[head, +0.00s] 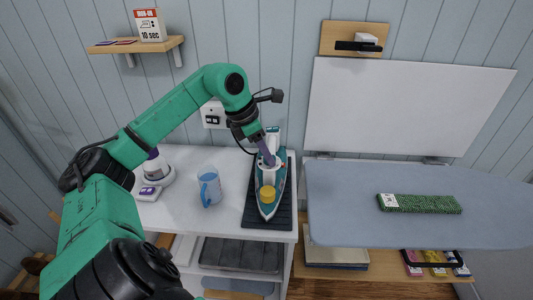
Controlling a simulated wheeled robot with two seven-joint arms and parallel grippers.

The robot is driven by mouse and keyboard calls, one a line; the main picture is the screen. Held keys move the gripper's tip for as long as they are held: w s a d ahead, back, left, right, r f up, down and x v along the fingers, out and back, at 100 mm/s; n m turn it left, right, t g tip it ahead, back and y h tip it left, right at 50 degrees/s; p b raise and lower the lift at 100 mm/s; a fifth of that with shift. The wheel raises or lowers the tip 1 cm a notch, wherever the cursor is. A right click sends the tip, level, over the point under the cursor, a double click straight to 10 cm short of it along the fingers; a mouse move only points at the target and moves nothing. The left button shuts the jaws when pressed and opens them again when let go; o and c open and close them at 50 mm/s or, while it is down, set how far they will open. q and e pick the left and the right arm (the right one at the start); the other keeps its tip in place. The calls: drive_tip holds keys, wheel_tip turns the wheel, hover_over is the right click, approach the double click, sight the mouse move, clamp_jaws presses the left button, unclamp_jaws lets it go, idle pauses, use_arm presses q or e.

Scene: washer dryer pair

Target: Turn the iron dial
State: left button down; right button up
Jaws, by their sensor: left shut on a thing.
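A teal and white iron (277,194) lies on a dark ribbed mat (252,219) on the white counter, its pointed end toward me. A round yellow dial (267,194) sits on top of its front half and is fully visible. My left gripper (268,160) reaches down from above and is shut on the iron, at the handle behind the dial. The fingers are apart from the yellow dial in this view. The gripper hides part of the handle, so the exact contact is hard to see. My right gripper is not in view.
A blue mug (209,187) and a white and purple bottle-like item (155,167) stand left of the mat. A small shelf (136,45) hangs at upper left. The counter's front edge is clear.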

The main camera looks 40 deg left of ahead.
use_arm(q)
drive_tip(key=m+p, duration=0.1)
drive_tip(key=m+h+p, duration=0.1)
drive_tip(key=m+p, duration=0.1)
drive_tip(key=m+g+p, duration=0.1)
drive_tip(key=m+p, duration=0.1)
drive_tip(key=shift+w+a+r+h, duration=0.15)
drive_tip(key=shift+w+r+h, duration=0.15)
drive_tip(key=shift+r, duration=0.1)
drive_tip(key=shift+f+m+g+p, duration=0.25)
drive_tip(key=shift+m+g+p, duration=0.25)
drive_tip(key=shift+m+p, duration=0.6)
drive_tip(key=shift+f, duration=0.1)
drive_tip(key=shift+c, duration=2.2)
unclamp_jaws()
